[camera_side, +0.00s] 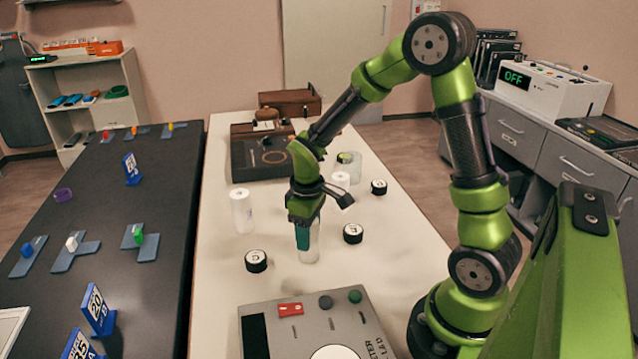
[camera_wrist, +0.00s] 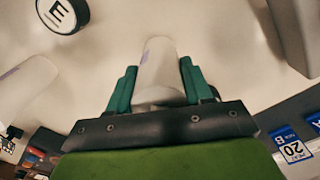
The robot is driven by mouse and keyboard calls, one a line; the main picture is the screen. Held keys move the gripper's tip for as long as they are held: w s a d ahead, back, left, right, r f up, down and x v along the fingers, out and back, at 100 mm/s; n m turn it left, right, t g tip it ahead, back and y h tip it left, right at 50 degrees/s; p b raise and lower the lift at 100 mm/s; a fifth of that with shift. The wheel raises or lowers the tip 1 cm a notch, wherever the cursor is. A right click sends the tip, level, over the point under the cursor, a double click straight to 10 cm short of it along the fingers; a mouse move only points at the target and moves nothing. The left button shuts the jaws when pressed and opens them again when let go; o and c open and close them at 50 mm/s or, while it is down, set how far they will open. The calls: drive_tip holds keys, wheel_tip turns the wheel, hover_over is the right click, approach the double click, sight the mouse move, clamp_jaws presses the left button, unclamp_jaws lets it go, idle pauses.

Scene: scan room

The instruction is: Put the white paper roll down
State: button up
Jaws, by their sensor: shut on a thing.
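The white paper roll (camera_side: 312,251) is upright between the green fingers of my gripper (camera_side: 303,238), over the pale table (camera_side: 225,300). I cannot tell whether its bottom touches the tabletop. In the wrist view the roll (camera_wrist: 160,68) sits between the two fingertips of my gripper (camera_wrist: 158,78), which is shut on it. The fingers hide part of it in the side view.
Another white roll (camera_side: 241,213) stands to the left, and a white cylinder (camera_side: 341,180) stands behind. Black round pucks (camera_side: 256,261), (camera_side: 353,233) and (camera_side: 379,187) lie around. A grey panel (camera_side: 300,325) lies in front.

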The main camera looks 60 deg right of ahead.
drive_tip(key=shift+f, duration=0.1)
drive_tip(key=o, duration=1.2)
wheel_tip(320, 180, up, 12)
drive_tip(key=shift+r, duration=0.1)
drive_tip(key=s+a+r+m+t+y, duration=0.2)
drive_tip(key=s+a+r+m+t, duration=0.4)
drive_tip(key=s, duration=0.5)
drive_tip(key=shift+a+r+t, duration=0.6)
drive_tip(key=shift+a+r, duration=0.15)
drive_tip(key=shift+a, duration=0.4)
drive_tip(key=shift+o, duration=0.3)
